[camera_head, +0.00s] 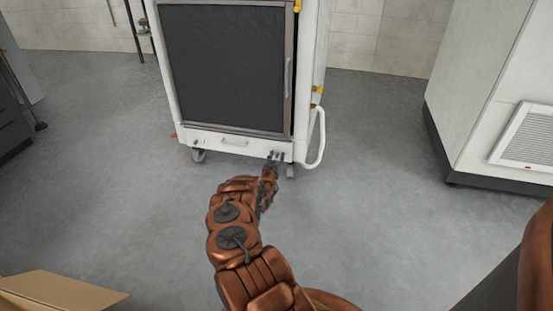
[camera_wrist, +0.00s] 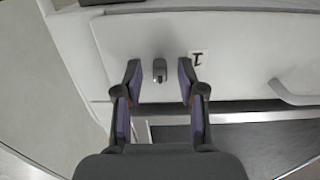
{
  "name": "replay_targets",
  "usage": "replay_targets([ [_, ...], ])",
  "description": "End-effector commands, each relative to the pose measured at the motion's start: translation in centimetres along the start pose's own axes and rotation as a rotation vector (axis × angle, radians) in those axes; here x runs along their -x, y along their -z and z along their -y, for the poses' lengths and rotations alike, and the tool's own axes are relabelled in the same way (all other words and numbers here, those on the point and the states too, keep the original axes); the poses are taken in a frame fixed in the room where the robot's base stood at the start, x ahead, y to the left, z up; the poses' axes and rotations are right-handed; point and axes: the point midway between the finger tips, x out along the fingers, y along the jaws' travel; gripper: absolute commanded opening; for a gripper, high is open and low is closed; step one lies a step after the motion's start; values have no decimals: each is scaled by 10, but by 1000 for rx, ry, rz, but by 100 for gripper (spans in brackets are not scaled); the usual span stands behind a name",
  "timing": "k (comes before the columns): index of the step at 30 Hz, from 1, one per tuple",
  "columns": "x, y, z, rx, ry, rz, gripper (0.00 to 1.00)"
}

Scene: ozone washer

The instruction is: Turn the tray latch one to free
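The tray latch one is a small dark grey knob (camera_wrist: 160,70) on the white tray front (camera_wrist: 125,38). A label "1" (camera_wrist: 197,58), turned on its head in the wrist view, sits beside it. My gripper (camera_wrist: 158,72) is open, with one finger on each side of the latch and a visible gap to it on both sides. In the head view my gripper (camera_head: 275,156) is at the lower right corner of the white washer cabinet (camera_head: 312,60), and it hides the latch there.
The tray handle (camera_head: 234,142) is left of my gripper in the head view and also shows in the wrist view (camera_wrist: 296,94). The dark door (camera_head: 225,65) is above the tray. A white side rail (camera_head: 319,140) stands right of my gripper.

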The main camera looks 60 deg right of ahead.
Motion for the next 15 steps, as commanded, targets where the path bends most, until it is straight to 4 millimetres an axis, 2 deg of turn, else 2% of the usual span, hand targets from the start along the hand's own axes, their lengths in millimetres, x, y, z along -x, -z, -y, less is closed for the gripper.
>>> replay_targets([
  [3,0,0,0,0,0,0,40],
  [15,0,0,0,-1,0,0,0],
])
